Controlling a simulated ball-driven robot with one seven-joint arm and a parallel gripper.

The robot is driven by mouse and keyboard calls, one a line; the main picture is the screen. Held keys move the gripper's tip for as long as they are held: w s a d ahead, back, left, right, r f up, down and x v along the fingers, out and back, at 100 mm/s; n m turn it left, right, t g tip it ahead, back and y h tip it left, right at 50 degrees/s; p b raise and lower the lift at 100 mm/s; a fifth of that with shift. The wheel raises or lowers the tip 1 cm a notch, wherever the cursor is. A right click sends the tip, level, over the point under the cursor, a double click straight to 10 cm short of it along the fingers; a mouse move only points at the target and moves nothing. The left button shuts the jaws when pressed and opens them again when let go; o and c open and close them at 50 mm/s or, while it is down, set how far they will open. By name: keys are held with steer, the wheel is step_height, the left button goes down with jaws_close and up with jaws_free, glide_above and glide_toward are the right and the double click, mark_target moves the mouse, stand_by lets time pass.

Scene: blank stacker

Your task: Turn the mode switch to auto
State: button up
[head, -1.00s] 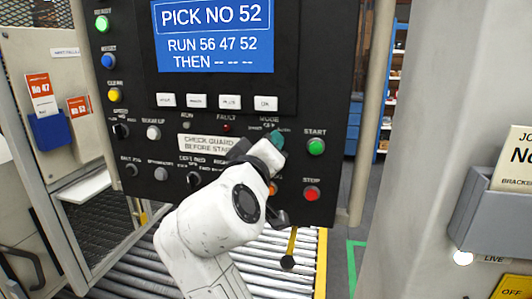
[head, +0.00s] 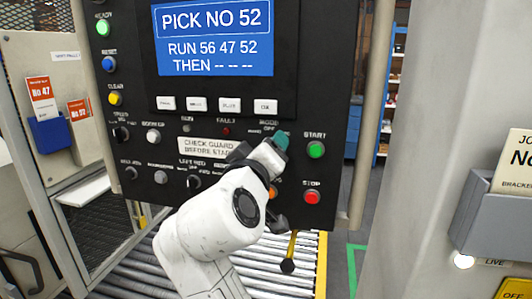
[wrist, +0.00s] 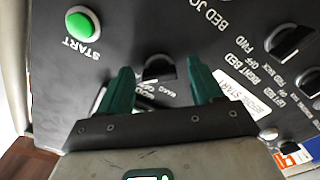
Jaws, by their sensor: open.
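The mode switch is a black knob (wrist: 158,68) on the dark control panel, with its label partly covered below it in the wrist view. My gripper (wrist: 160,86) is open, with one green finger on each side of the knob. Contact with the knob cannot be told. In the head view my gripper (head: 272,142) is at the panel under the MODE label (head: 268,122) and hides the knob. The switch's setting cannot be read clearly.
The green START button (head: 316,150) is close to the right of my gripper, with the red STOP button (head: 311,197) below it. Other selector knobs (head: 194,181) are to the left. A blue screen (head: 213,38) is above. A roller conveyor (head: 145,268) runs below the panel.

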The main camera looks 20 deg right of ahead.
steer(key=b+v, duration=0.1)
steer(key=v, duration=0.9)
steer(key=shift+s+a, duration=0.25)
steer(key=shift+s, duration=0.05)
